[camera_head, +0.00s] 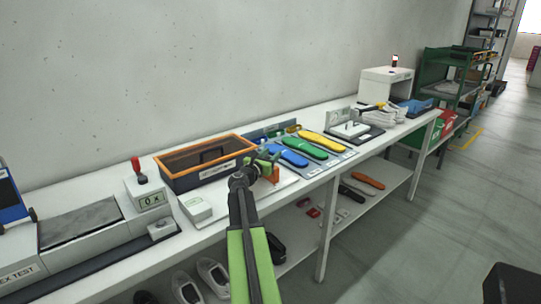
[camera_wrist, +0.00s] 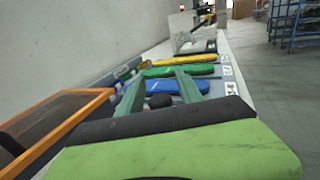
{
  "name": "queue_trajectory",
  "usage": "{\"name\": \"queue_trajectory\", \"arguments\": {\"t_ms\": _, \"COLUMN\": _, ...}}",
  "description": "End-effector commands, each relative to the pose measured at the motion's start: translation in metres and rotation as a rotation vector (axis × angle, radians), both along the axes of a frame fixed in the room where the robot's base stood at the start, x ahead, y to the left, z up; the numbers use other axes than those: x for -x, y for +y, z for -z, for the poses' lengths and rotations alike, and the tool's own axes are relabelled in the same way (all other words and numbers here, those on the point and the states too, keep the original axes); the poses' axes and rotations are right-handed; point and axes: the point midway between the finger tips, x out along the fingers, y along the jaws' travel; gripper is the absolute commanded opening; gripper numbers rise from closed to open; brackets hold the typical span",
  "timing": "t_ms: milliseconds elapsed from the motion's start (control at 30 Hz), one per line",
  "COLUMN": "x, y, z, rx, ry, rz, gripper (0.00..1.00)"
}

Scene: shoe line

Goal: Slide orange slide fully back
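A small orange part (camera_head: 274,174), which looks like the orange slide, stands on a white board (camera_head: 283,188) on the bench. It is partly hidden behind my gripper in the head view, so its exact position along its travel cannot be told. My gripper (camera_head: 266,160) is just left of and above it; whether they touch is unclear. In the wrist view my gripper (camera_wrist: 159,78) shows two green fingers spread apart. A small dark rounded thing (camera_wrist: 160,100) shows between them. I cannot make out the orange part in the wrist view.
An orange-rimmed black tray (camera_head: 175,178) stands close on the left. Blue (camera_head: 288,157), green (camera_head: 304,147) and yellow (camera_head: 322,141) soles lie on the right. The wall closes off the back.

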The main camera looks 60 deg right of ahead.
Motion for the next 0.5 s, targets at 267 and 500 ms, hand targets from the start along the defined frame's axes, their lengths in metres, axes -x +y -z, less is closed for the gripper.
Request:
{"name": "queue_trajectory", "arguments": {"t_ms": 267, "x": -0.0004, "y": 0.0005, "z": 0.0000, "rx": 0.000, "ry": 0.000, "rz": 0.000, "gripper": 0.05}}
{"name": "queue_trajectory", "arguments": {"t_ms": 500, "x": -0.0004, "y": 0.0007, "z": 0.0001, "rx": 0.000, "ry": 0.000, "rz": 0.000, "gripper": 0.00}}
